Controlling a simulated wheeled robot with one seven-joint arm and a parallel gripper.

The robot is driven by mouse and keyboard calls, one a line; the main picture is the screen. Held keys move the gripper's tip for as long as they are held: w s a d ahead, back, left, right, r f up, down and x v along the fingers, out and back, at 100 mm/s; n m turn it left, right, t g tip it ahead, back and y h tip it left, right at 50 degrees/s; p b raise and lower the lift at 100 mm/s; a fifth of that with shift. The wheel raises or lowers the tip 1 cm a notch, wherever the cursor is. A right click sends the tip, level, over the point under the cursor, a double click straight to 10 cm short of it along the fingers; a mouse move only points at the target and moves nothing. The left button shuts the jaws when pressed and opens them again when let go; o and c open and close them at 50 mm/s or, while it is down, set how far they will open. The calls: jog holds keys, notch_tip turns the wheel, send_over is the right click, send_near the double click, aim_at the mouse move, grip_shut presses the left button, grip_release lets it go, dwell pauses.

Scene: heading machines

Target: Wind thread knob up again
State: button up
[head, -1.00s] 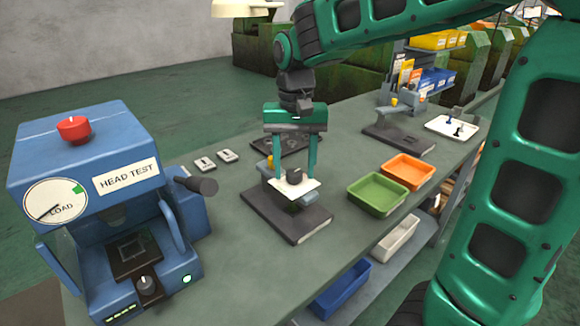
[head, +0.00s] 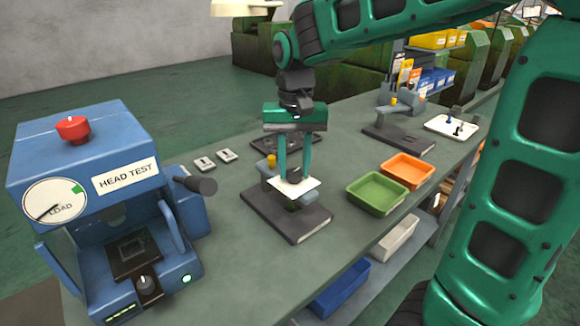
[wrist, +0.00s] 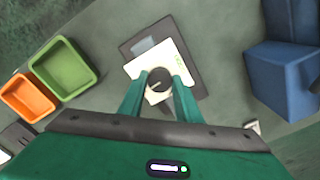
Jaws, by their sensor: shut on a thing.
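A round dark knob (wrist: 158,87) with a pale line on its top shows between my fingertips in the wrist view. It sits over a square white plate (wrist: 165,57), which also shows in the head view (head: 311,185). The plate belongs to a bench fixture with a dark grey base (head: 300,231). My gripper (head: 293,178) points straight down over the fixture, its fingers reaching the plate's level. In the wrist view my gripper (wrist: 159,82) is shut on the knob, one finger on each side. In the head view the fingers mostly hide the knob.
A blue head test machine (head: 100,200) stands at the left of the bench, its dark handle (head: 203,186) sticking out towards the fixture. A green tray (head: 376,194) and an orange tray (head: 408,170) lie to the right.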

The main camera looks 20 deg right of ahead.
jog(key=shift+n, duration=0.5)
jog(key=n, duration=0.3)
jog(key=shift+w, duration=0.1)
jog(key=n, duration=0.9)
jog(key=shift+r, duration=0.1)
jog(key=shift+n, duration=1.8)
jog(key=o, duration=1.1)
jog(key=shift+c, duration=0.2)
